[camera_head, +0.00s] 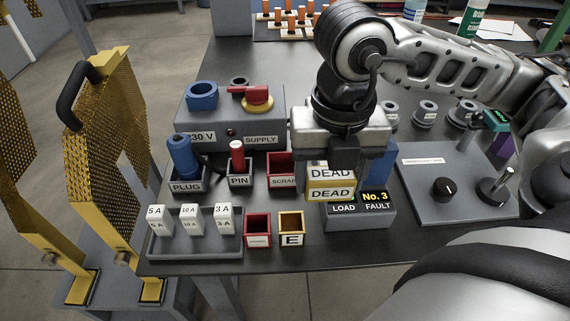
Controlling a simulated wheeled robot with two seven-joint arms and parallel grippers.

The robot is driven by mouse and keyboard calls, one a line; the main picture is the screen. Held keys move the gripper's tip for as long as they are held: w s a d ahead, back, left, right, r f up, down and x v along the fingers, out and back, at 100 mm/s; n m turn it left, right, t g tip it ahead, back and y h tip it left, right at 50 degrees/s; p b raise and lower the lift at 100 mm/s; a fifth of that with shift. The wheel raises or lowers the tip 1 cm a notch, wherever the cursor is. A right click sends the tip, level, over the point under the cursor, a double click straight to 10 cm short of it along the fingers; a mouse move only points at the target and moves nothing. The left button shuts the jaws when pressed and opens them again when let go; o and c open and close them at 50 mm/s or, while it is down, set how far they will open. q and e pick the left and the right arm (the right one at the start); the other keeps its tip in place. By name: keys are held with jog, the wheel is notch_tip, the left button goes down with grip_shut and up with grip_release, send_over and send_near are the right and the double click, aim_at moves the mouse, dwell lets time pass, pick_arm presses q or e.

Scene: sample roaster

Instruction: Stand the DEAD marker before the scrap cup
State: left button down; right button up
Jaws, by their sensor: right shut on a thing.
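The DEAD marker (331,184), with two white and yellow label faces reading DEAD, is upright between the fingers of my right gripper (333,168). The gripper is shut on it from above, and its body hides the marker's top. The scrap cup (282,183) is a red open box with a SCRAP label, just left of the marker in the picture. The gripper partly covers the cup's right side. I cannot tell whether the marker's foot touches anything. My left gripper is not in view.
A grey LOAD/FAULT box (358,218) stands just below the marker. A small red bin (258,229) and a yellow E bin (291,226) stand before the scrap cup. The PIN holder (239,180), PLUG holder (188,180) and fuse tray (194,249) are left. A knob panel (455,185) lies right.

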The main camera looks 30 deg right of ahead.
jog(key=b, duration=0.3)
send_over(285, 199)
jog(key=f, duration=0.7)
jog(key=shift+s+f, duration=0.25)
jog(key=shift+f, duration=0.1)
jog(key=f, duration=0.2)
jog(key=f+b, duration=0.1)
jog(key=shift+w+f, duration=0.2)
jog(key=shift+w, duration=0.05)
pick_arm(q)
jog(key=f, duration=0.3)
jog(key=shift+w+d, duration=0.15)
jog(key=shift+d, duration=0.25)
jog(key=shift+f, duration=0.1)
pick_arm(e)
jog(key=shift+f, duration=0.2)
jog(key=shift+f, duration=0.15)
jog(key=o, duration=1)
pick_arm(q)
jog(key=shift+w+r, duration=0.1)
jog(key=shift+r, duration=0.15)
